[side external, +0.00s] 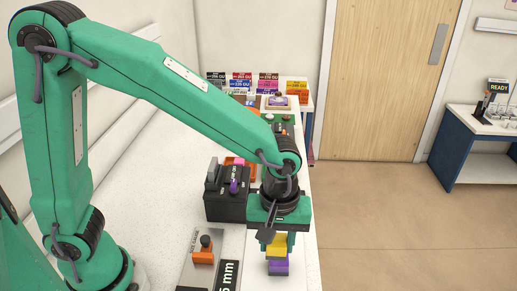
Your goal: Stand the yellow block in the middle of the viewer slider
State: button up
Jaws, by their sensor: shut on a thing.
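My gripper (278,240) is at the lower middle of the side external view, pointing down near the right edge of the white table. A purple block (278,267) shows directly below the yellow block; I cannot tell whether the two touch. The viewer slider is hard to identify. An orange piece with a black knob (204,254) sits on a grey plate left of my gripper and may be it.
A black box (226,200) with a purple knob stands behind and left of my gripper. Coloured labelled boxes (240,84) stand at the far end. The table's left part is clear.

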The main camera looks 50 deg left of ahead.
jog(key=o, duration=0.5)
jog(key=c, duration=0.3)
jog(key=shift+w+a, duration=0.35)
jog(key=shift+w, duration=0.2)
jog(key=shift+c, duration=0.2)
jog(key=w+a+f, duration=0.1)
jog(key=w+a, duration=1.4)
jog(key=a, duration=0.2)
jog(key=shift+a+f, duration=0.15)
jog(key=shift+a, duration=0.15)
